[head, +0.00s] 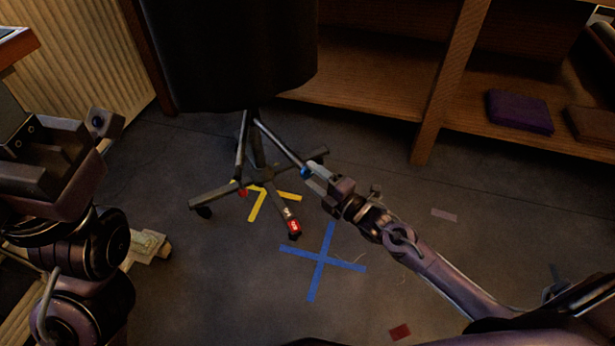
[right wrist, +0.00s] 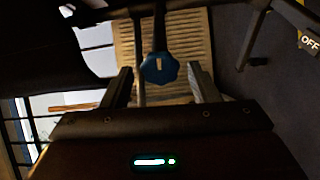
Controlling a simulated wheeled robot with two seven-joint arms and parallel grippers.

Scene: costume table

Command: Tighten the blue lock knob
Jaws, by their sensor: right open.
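The blue lock knob (right wrist: 159,69) shows in the right wrist view as a lobed blue disc with a pale upright mark. It also shows small in the head view (head: 306,171), beside the dark wheeled stand (head: 262,172). My right gripper (right wrist: 163,84) is open, with one finger on each side of the knob and a visible gap to each. In the head view my right gripper (head: 313,176) reaches the knob from the lower right.
A large black covered form (head: 230,50) hangs over the stand. A wooden shelf (head: 436,90) with a purple folded cloth (head: 519,111) stands behind. Blue tape (head: 322,261) and yellow tape (head: 258,205) mark the floor. The floor in front is mostly clear.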

